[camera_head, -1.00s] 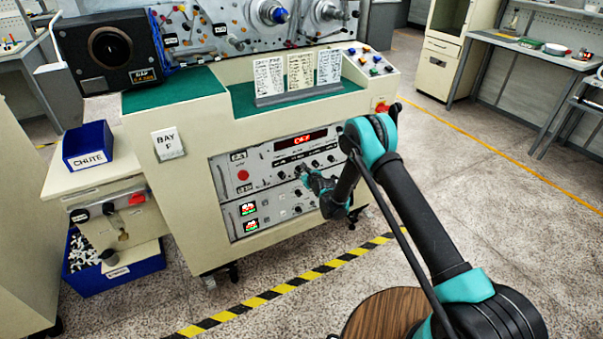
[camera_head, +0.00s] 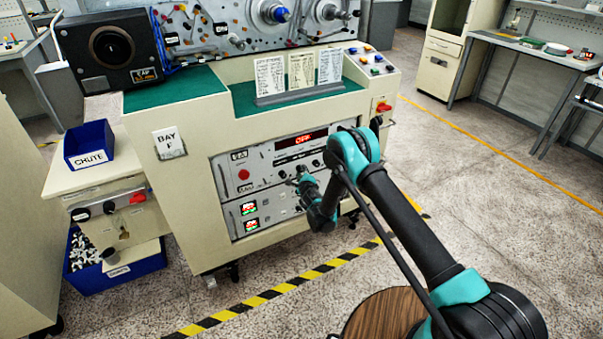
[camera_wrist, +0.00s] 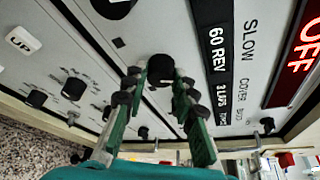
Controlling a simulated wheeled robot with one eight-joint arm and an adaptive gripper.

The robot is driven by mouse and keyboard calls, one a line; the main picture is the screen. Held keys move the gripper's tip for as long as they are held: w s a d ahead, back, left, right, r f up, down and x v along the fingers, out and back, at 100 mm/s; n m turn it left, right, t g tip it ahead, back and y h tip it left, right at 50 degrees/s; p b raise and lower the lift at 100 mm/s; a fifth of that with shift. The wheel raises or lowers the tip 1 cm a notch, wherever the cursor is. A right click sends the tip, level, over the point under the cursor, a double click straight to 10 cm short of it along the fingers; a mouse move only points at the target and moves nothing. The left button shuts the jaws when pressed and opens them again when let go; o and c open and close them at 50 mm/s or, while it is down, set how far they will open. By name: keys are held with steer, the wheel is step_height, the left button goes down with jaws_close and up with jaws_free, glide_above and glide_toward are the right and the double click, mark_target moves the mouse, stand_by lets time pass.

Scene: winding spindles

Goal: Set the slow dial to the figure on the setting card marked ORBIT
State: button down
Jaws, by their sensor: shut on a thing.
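My gripper (camera_wrist: 160,84) is shut on a small black knob (camera_wrist: 160,68) on the grey panel, with one green finger on each side of it. The printing "SLOW", "COVER", "60 REV" and "3 LAPS" is to the knob's right in the wrist view. I cannot tell the knob's setting. In the head view my gripper (camera_head: 303,179) is at the panel's upper unit and hides part of it. Three white setting cards (camera_head: 269,80), (camera_head: 301,71), (camera_head: 330,66) stand on the green ledge. Their writing is too small to read.
A red display (camera_head: 303,140) reads OFF. A blue CHUTE bin (camera_head: 89,147) stands at left. The floor right of the console is clear.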

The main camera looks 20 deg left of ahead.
stand_by(0.4)
steer(key=c, duration=1.2)
jaws_free()
step_height(320, 180, up, 10)
steer(key=shift+f, duration=0.1)
